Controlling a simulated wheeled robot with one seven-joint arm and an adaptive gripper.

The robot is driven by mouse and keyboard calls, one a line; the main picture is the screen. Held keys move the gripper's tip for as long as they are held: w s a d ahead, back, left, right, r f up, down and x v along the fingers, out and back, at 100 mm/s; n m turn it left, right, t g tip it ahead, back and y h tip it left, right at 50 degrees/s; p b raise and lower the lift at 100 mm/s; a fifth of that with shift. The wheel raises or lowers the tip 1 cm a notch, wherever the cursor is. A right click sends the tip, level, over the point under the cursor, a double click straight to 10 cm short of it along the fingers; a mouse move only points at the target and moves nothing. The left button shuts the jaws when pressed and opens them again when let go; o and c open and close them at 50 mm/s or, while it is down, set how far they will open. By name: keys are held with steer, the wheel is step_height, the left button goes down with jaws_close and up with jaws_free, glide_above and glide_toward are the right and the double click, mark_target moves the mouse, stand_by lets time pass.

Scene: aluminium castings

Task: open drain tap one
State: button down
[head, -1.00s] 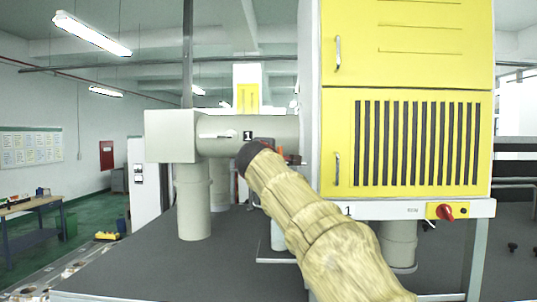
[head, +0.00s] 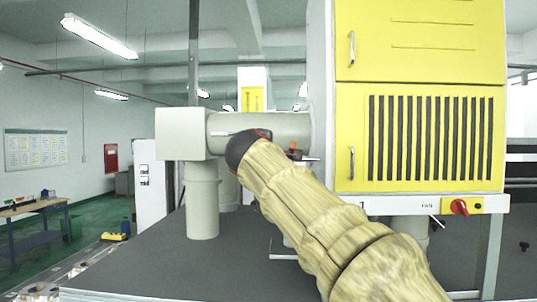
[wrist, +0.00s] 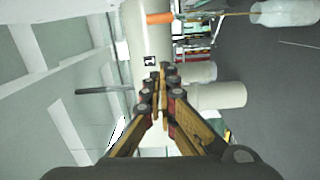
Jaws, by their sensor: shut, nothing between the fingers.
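A pale horizontal pipe (head: 285,124) joins a square elbow box left of the yellow cabinet. In the wrist view, the pipe (wrist: 142,35) carries a small black label "1" (wrist: 150,61). A dark grey lever-like bar (wrist: 95,90) sticks out left of the pipe there; I cannot tell for sure that it is the tap handle. My gripper (wrist: 160,85) is shut and empty, in front of the pipe just below the label in the wrist view. Its fingers are hidden in the head view.
The yellow cabinet (head: 420,130) stands close on the right, with a red knob (head: 459,207) below. An orange piece (wrist: 158,18) is beside the pipe near the cabinet. A pale vertical pipe (head: 202,205) stands on the dark grey surface (head: 150,265), which is clear at front left.

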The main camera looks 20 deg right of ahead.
steer(key=v, duration=0.2)
steer(key=shift+s+a, duration=0.1)
steer(key=shift+s, duration=0.15)
stand_by(0.4)
